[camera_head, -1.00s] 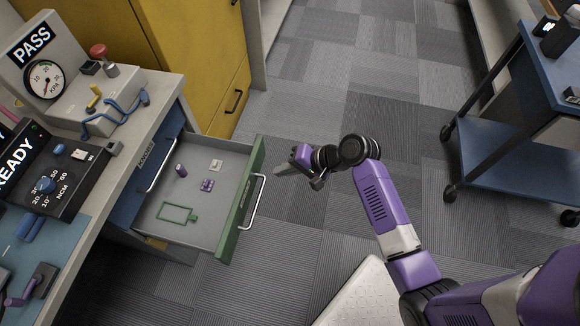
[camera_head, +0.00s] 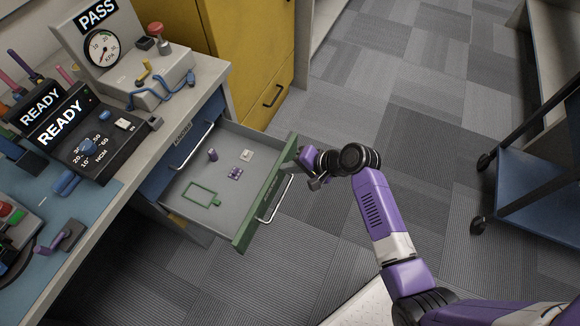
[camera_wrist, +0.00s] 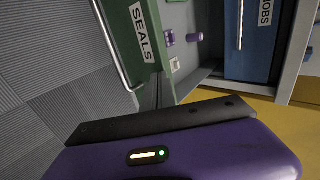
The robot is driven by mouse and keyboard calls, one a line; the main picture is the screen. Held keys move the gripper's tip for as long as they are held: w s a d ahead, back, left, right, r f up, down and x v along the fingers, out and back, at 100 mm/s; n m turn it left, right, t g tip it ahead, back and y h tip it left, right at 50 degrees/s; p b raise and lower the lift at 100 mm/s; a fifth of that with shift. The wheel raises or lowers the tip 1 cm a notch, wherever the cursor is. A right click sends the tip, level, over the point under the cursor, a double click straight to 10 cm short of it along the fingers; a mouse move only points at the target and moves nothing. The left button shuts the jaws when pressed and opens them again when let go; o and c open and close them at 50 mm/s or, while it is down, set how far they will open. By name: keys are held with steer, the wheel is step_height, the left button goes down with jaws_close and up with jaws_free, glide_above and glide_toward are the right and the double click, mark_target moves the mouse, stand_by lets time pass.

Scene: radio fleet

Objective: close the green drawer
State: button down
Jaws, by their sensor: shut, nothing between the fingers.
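The green drawer (camera_head: 262,204) stands pulled out from the workbench, with its green front facing right and a silver bar handle (camera_head: 276,199) on it. In the wrist view the green front (camera_wrist: 135,38) carries a "SEALS" label, and its handle runs along its left side. My gripper (camera_head: 300,158) is shut and empty at the far end of the drawer front, just beyond the handle. Its fingertips look at or very near the front's edge; I cannot tell whether they touch. In the wrist view the fingers (camera_wrist: 152,95) point toward that end of the front.
The open drawer holds a purple cylinder (camera_head: 212,155), a purple block (camera_head: 235,173), a pale square piece (camera_head: 247,155) and a green outline frame (camera_head: 201,195). A blue drawer (camera_head: 172,172) is behind. A yellow cabinet (camera_head: 235,50) stands beyond; a blue cart (camera_head: 540,190) is right. Carpet (camera_head: 400,110) lies clear.

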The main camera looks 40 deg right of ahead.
steer(key=w+a+b, duration=0.2)
steer(key=w+a, duration=0.4)
steer(key=w, duration=0.4)
steer(key=w+a+b, duration=0.2)
steer(key=w+a, duration=0.3)
steer(key=w, duration=0.5)
steer(key=shift+w+a+b, duration=0.15)
steer(key=shift+a+b, duration=0.2)
steer(key=shift+b, duration=0.05)
